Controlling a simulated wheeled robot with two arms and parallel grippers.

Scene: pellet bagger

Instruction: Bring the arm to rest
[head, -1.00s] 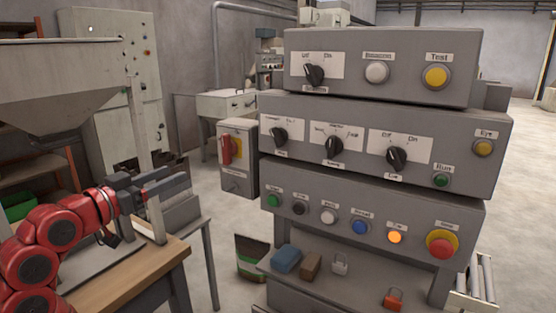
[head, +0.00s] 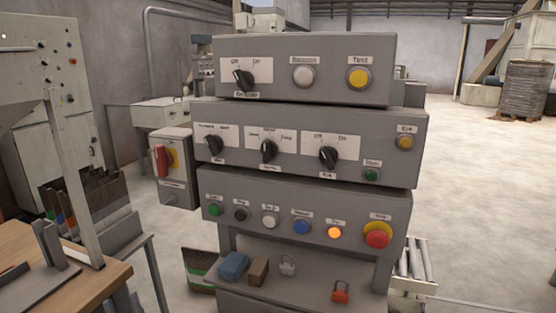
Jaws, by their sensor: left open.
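Only a small dark part of my left gripper (head: 15,270) shows, low at the left edge of the head view, over the grey plate on the wooden table. The red arm behind it is out of the picture. The left gripper is open; I see nothing held in it. It is well to the left of the control panel stack (head: 300,205), apart from it. My right gripper is not in view.
The wooden table (head: 95,273) carries grey brackets (head: 65,240) and an upright post. A side box with a red switch (head: 162,160) adjoins the panels. A blue block (head: 234,266), brown block (head: 258,271) and padlocks lie on the shelf below.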

